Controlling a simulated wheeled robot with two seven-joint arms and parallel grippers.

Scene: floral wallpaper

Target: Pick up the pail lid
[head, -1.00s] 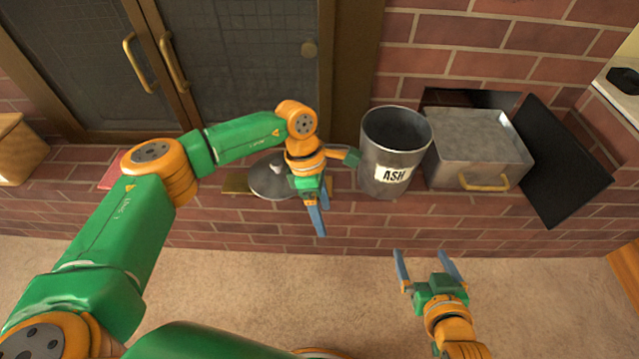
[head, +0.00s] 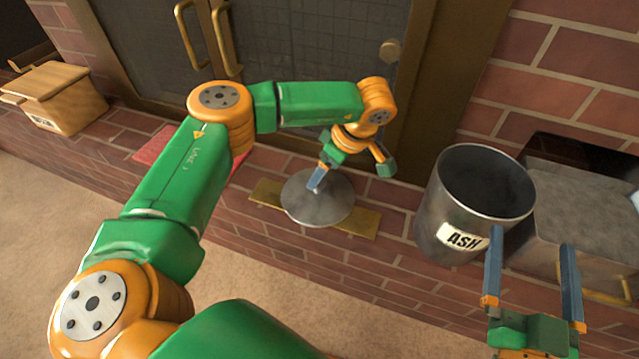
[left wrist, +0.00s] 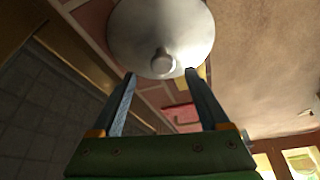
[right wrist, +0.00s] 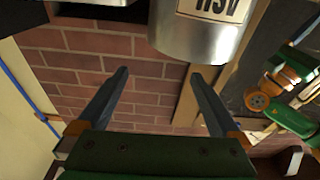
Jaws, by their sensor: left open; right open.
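The pail lid (head: 322,206) is a round grey metal disc lying on a flat brass-coloured strip on the brick ledge. My left gripper (head: 316,184) is at the lid in the head view, its fingers partly overlapping it. In the left wrist view the lid (left wrist: 185,28) with its round knob (left wrist: 163,62) lies beyond the open fingertips (left wrist: 160,75), with the knob in line between them. Nothing is between the fingers. My right gripper (head: 530,240) is open and empty, in front of the ash pail (head: 445,205). The pail also shows in the right wrist view (right wrist: 200,35).
The open ash pail, labelled ASH, stands right of the lid on the ledge. A grey metal box (head: 580,215) is right of it. A wooden box (head: 60,98) and a red flat item (head: 155,145) are at left. Cabinet doors (head: 300,50) rise behind.

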